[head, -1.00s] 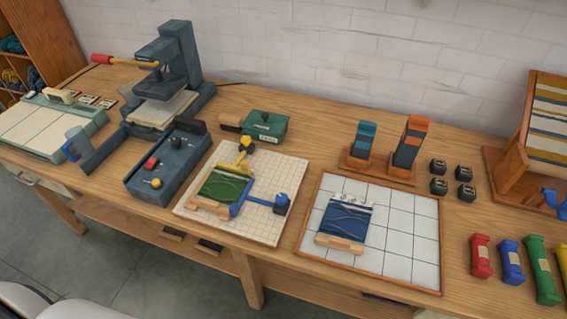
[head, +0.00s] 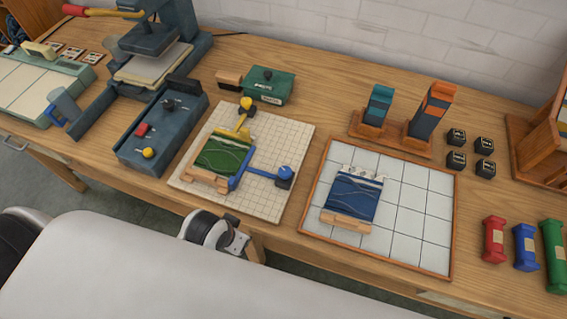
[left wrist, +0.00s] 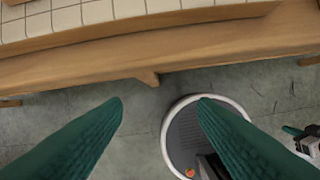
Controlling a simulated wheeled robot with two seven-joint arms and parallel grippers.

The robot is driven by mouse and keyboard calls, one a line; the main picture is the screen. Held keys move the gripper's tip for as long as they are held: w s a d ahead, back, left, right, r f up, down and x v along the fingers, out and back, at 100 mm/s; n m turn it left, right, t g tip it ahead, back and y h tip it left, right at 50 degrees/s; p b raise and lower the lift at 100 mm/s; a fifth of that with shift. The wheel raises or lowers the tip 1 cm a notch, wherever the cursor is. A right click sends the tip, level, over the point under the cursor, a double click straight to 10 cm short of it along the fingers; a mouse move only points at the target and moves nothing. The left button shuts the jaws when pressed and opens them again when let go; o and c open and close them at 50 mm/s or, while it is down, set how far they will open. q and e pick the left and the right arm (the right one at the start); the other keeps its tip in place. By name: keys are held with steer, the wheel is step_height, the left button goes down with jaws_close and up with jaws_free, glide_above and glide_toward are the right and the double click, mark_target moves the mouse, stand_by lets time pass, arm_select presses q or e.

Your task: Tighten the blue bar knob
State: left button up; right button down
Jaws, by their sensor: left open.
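The blue bar knob (head: 285,173) stands at the right end of a blue bar (head: 262,176) on a pale gridded board (head: 264,208) in the head view. The bar's other end meets a green woven piece (head: 222,155). A yellow knob (head: 246,103) tops a yellow bar (head: 238,133) behind that piece. My left gripper (left wrist: 160,102) shows two green fingers, spread wide and empty, over the floor in front of the table edge, apart from the knob. A small teal and white part at the right of the left wrist view looks like my right gripper (left wrist: 294,132); its jaws are unclear.
A tiled tray (head: 410,240) with a blue woven piece (head: 353,194) lies right of the board. A dark box (head: 160,135) with knobs sits left, a green box (head: 268,85) behind. The wooden table edge (left wrist: 200,50) lies between the left gripper and the board.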

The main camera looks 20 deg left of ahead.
arm_select(q)
steer(key=w+r+t, duration=1.3)
steer(key=w+r, duration=0.8)
steer(key=r, duration=0.1)
steer(key=w+d+r+m+h, duration=0.3)
steer(key=d+r+m+h, duration=0.9)
steer(key=d+m+h, duration=0.35)
steer(key=s+d+f+m+g+h, duration=0.25)
steer(key=d+f+m+g, duration=0.2)
steer(key=m+g, duration=0.55)
steer(key=g+y, duration=0.9)
steer(key=y, duration=0.6)
glide_toward(284, 170)
steer(key=p+x, duration=0.2)
steer(key=x, duration=0.6)
steer(key=shift+d+f+p, duration=0.1)
steer(key=shift+f+p, duration=0.1)
steer(key=shift+p, duration=0.15)
arm_select(e)
steer(key=r, duration=0.2)
steer(key=shift+w+a+r, duration=0.1)
steer(key=shift+a+r, duration=0.15)
steer(key=shift+r, duration=0.05)
